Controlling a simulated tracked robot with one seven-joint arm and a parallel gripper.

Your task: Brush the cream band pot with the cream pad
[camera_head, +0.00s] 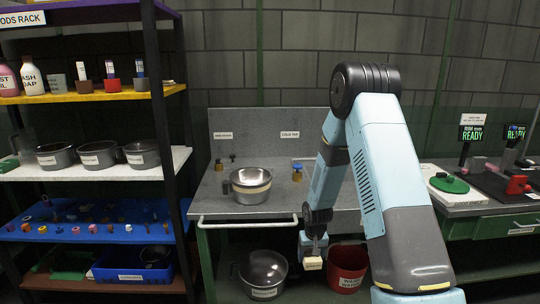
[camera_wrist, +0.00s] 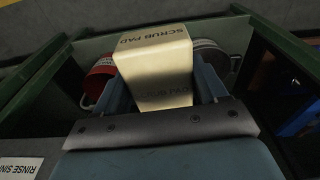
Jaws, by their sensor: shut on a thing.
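The cream band pot (camera_head: 251,186) is a steel pot with a cream stripe round its side, standing upright on the metal bench top (camera_head: 289,203). My gripper (camera_head: 313,253) is shut on the cream pad (camera_head: 313,264), a small block. The pad appears low in front of the bench, below and right of the pot and apart from it. In the wrist view the pad (camera_wrist: 155,65) fills the middle, marked SCRUB PAD, between the fingers of my gripper (camera_wrist: 160,95). The cream band pot cannot be made out in the wrist view.
A handrail (camera_head: 247,220) runs along the bench front. Below stand a large steel pot (camera_head: 263,274) and a red bucket (camera_head: 347,266). Small brass-coloured items (camera_head: 297,172) stand at the bench back. A shelf rack (camera_head: 100,180) is left; a green-drawer counter (camera_head: 480,205) is right.

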